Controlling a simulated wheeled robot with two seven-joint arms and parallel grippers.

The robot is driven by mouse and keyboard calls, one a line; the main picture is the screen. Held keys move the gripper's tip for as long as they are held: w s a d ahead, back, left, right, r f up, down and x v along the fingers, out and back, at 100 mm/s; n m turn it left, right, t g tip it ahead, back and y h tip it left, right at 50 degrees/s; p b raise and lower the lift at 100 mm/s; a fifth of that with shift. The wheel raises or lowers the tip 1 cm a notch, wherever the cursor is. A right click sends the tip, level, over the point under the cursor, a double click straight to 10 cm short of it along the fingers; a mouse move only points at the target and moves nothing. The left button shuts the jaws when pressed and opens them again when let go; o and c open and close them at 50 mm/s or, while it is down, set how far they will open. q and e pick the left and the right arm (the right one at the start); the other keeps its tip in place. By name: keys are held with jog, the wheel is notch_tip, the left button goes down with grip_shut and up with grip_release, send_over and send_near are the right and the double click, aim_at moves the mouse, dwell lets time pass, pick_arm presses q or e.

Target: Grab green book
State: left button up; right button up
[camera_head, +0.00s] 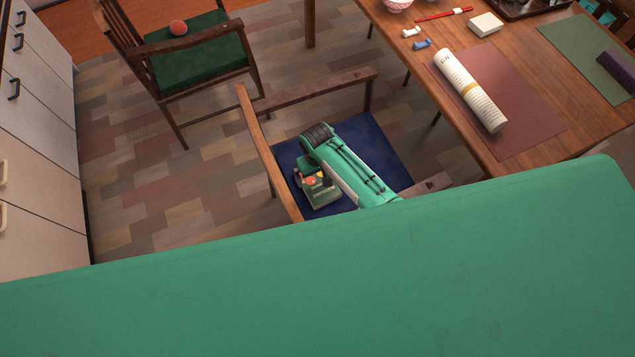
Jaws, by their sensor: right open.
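A small green book (322,193) with some orange on its cover lies on the dark blue seat of the near chair. My green right arm reaches over this seat and bends at a dark joint. My right gripper (306,177) is at the upper left side of the book, very close to it. It is open, but its fingers are small and partly hidden, so I cannot tell whether they touch the book. My left gripper is not in view.
The near chair's blue seat (382,143) has wooden armrests around it. A wooden table (540,78) at the right holds a rolled paper (470,91) on a reddish mat (535,115). Another chair with a green seat (203,62) bears a red ball (178,27). Cabinets (35,130) stand left.

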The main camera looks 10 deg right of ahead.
aim_at(317, 180)
notch_tip(317, 180, down, 4)
jog(key=shift+s+f+b, duration=0.1)
jog(key=shift+f+b, duration=0.1)
jog(key=shift+b, duration=0.3)
jog(key=shift+f, duration=0.45)
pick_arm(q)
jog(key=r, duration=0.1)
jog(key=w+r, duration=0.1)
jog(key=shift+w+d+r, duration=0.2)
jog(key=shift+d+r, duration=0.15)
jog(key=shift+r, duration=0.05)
pick_arm(e)
jog(key=c, duration=0.8)
jog(key=shift+r, duration=0.1)
